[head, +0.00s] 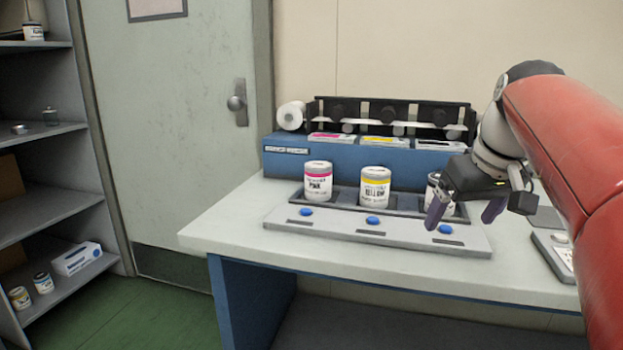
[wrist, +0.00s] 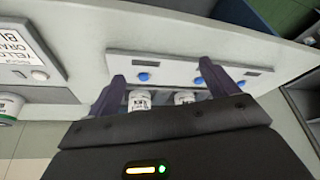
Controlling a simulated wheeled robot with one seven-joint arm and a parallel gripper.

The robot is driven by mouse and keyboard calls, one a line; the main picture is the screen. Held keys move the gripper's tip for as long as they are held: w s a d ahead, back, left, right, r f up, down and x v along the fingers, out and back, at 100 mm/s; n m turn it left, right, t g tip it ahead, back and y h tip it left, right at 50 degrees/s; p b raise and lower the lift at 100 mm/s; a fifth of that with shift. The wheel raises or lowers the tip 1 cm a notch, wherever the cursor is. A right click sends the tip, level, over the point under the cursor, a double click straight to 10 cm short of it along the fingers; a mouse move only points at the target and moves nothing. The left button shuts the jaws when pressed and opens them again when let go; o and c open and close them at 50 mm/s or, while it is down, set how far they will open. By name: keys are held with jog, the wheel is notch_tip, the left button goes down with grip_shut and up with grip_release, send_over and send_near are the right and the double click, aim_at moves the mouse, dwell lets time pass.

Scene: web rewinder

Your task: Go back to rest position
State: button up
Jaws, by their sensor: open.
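My gripper (head: 464,214) is open and empty at the right of the table, above the front panel's right end. Its two purple fingers are spread apart. My arm enters from the right. In the wrist view my gripper (wrist: 160,84) shows its fingers apart, with two white jars (wrist: 139,101) seen beyond it. A pink-labelled jar (head: 318,182) and a yellow-labelled jar (head: 375,186) stand upright in the tray (head: 343,202). A third jar (head: 432,190) stands there too, partly hidden behind my gripper.
The blue rewinder (head: 300,165) with a white roll (head: 291,116) stands behind the jars. Blue buttons (head: 372,221) sit on the front panel. A small panel (head: 553,250) lies at the right. Shelves (head: 60,210) and a door (head: 180,110) are at the left. The table's left front is clear.

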jog(key=s+a+f+m, duration=0.1)
jog(key=s+a+f, duration=0.4)
jog(key=s+f, duration=0.3)
jog(key=shift+s+a+f, duration=0.3)
jog(key=shift+a, duration=0.05)
jog(key=shift+m+t+h, duration=0.3)
jog(key=shift+m+t, duration=0.1)
jog(key=shift+t, duration=0.1)
jog(key=s+a+f, duration=0.1)
jog(key=s+f, duration=0.2)
jog(key=f, duration=0.1)
jog(key=s+f, duration=0.2)
jog(key=f, duration=0.2)
jog(key=s+a+f, duration=0.1)
jog(key=s+f, duration=0.2)
jog(key=f, duration=0.1)
jog(key=shift+s+a, duration=0.3)
jog(key=shift+a, duration=0.05)
